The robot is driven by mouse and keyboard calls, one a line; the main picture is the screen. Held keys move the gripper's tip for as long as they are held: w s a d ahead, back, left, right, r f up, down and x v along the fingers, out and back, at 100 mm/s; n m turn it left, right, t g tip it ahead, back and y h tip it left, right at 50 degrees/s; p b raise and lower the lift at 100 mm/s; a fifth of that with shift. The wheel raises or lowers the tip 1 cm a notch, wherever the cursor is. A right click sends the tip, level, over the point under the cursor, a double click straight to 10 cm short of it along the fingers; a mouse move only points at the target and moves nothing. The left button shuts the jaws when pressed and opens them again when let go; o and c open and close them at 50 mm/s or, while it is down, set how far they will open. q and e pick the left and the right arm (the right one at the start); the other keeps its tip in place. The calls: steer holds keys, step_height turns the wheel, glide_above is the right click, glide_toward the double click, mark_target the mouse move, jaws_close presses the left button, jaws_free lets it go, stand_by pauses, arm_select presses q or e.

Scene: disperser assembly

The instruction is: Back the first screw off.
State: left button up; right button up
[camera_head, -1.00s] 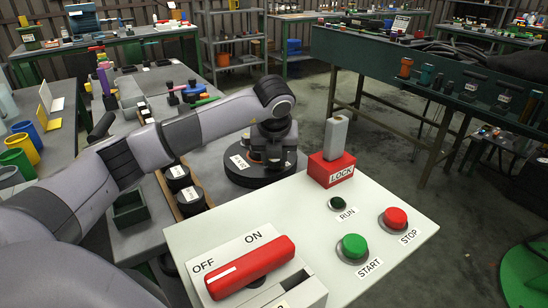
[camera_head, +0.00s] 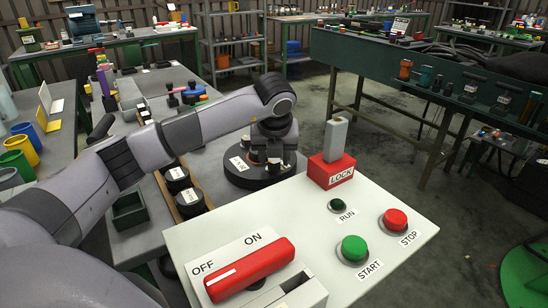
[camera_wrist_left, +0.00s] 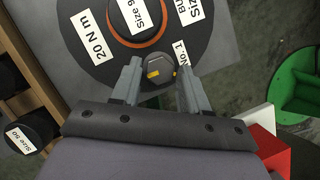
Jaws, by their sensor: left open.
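A dark hex-headed screw (camera_wrist_left: 158,67) with a yellow mark sits near the rim of a round black disc (camera_wrist_left: 100,62) in the left wrist view. A label near it reads "No. 1". My left gripper (camera_wrist_left: 158,75) is open, with one finger on each side of the screw head. Whether the fingers touch it cannot be told. In the head view my left gripper (camera_head: 273,165) points down over the black disc (camera_head: 240,176) on the grey bench, and it hides the screw. My right gripper is not in view.
A control panel (camera_head: 410,262) with a red ON/OFF handle (camera_head: 250,268), buttons and a red LOCK block (camera_head: 331,172) stands close in front of the disc. Black labelled cylinders (camera_head: 177,179) stand in a wooden rack on the left. Open floor lies right of the bench.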

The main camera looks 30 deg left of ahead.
arm_select(q)
steer(key=v, duration=0.6)
steer(key=shift+r, duration=0.2)
steer(key=shift+s, duration=0.1)
steer(key=m+h, duration=0.1)
steer(key=m, duration=0.1)
steer(key=a+m+h, duration=0.1)
steer(key=m, duration=0.2)
steer(key=shift+a+f+p, duration=0.15)
steer(key=shift+f+p, duration=0.1)
steer(key=shift+p, duration=0.15)
steer(key=m, duration=0.1)
steer(key=a+m+h, duration=0.1)
steer(key=m, duration=0.1)
steer(key=shift+m, duration=0.3)
steer(key=m, duration=0.1)
steer(key=m+h, duration=0.1)
steer(key=m, duration=0.1)
steer(key=shift+w+a+f+t+h+p, duration=0.2)
steer(key=shift+w+a+t+h+p, duration=0.1)
steer(key=shift+p, duration=0.1)
steer(key=x, duration=0.6)
steer(key=shift+f, duration=0.15)
